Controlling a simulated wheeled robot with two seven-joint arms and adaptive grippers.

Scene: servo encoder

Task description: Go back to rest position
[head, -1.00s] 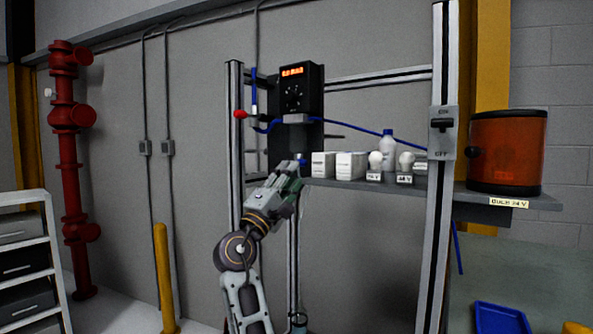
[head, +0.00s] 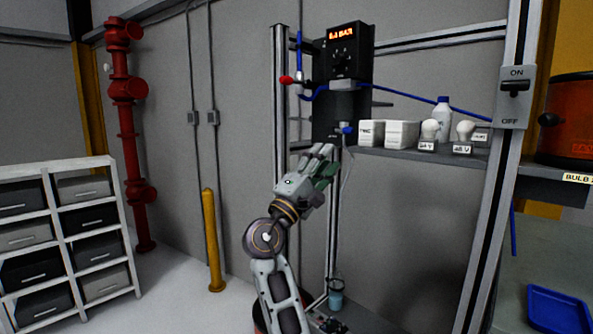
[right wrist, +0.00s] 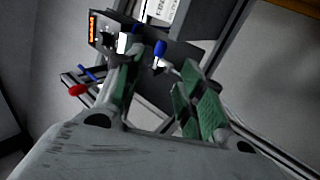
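My right gripper (head: 322,162) is raised in front of the wall rig, a little below and left of the black device with a lit red display (head: 347,50). In the right wrist view its two green-padded fingers (right wrist: 158,92) stand apart with nothing between them. A blue knob (head: 347,130) sits under the device, apart from the fingers; it also shows beyond them in the right wrist view (right wrist: 160,48). A red-tipped valve handle (head: 287,80) is at the device's left. My left gripper is not in view.
A grey shelf (head: 400,154) right of the device bears white boxes (head: 402,133), bulbs (head: 465,130) and a bottle (head: 444,115). A metal post with an ON/OFF switch (head: 515,90) stands at right. A yellow bollard (head: 212,240) and drawer rack (head: 60,230) stand at left.

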